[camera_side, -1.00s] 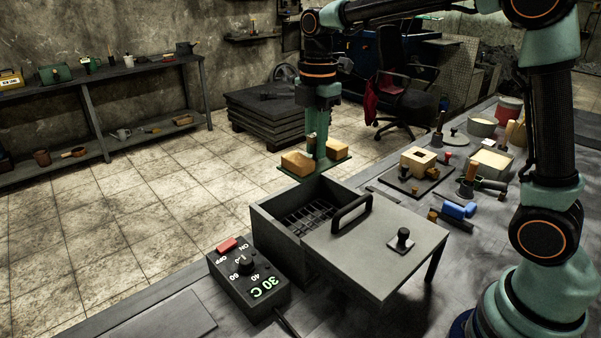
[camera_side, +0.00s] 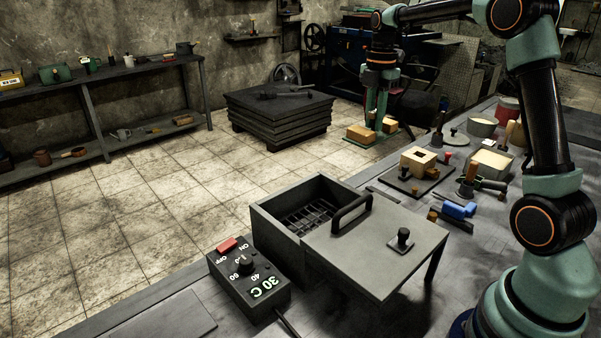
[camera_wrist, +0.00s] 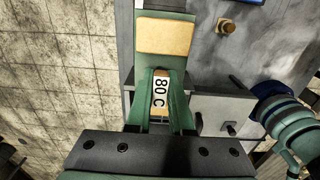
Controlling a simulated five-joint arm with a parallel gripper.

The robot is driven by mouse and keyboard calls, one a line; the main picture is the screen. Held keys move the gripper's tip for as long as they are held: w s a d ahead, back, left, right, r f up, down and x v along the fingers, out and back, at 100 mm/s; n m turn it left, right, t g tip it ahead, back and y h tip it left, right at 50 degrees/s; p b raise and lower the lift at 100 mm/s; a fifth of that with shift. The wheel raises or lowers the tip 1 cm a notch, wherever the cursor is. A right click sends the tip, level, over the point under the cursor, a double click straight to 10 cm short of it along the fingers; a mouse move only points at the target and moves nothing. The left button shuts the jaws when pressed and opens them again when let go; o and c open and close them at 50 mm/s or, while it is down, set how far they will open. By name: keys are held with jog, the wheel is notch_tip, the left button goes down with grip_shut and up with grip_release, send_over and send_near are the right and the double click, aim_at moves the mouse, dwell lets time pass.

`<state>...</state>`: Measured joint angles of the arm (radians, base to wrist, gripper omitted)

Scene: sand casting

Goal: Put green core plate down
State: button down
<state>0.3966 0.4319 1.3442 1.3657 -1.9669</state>
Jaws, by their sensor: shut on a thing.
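The green core plate (camera_side: 378,138) hangs near the far edge of the workbench, roughly level, with two tan blocks (camera_side: 361,134) on it. My gripper (camera_side: 378,116) is shut on the plate's upright middle part, between the two blocks. In the wrist view the green plate (camera_wrist: 164,62) extends upward past the fingers, with one tan block (camera_wrist: 165,37) in sight. A label reading "80 C" (camera_wrist: 160,93) shows between my gripper's fingers (camera_wrist: 163,100). Whether the plate touches anything below is hard to tell; the other block is hidden in the wrist view.
An open grey box with a grate (camera_side: 308,210) stands at the front, its lid (camera_side: 375,250) at its right. A control box (camera_side: 249,278) reads 30 C.

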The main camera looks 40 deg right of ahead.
jog(key=shift+s+d+f, duration=0.15)
jog(key=shift+d, duration=0.55)
jog(key=shift+d+f, duration=0.2)
jog(key=shift+f, duration=0.05)
notch_tip(320, 180, down, 20)
jog(key=shift+r, duration=0.2)
jog(key=shift+f, duration=0.15)
jog(key=c, duration=0.8)
grip_release()
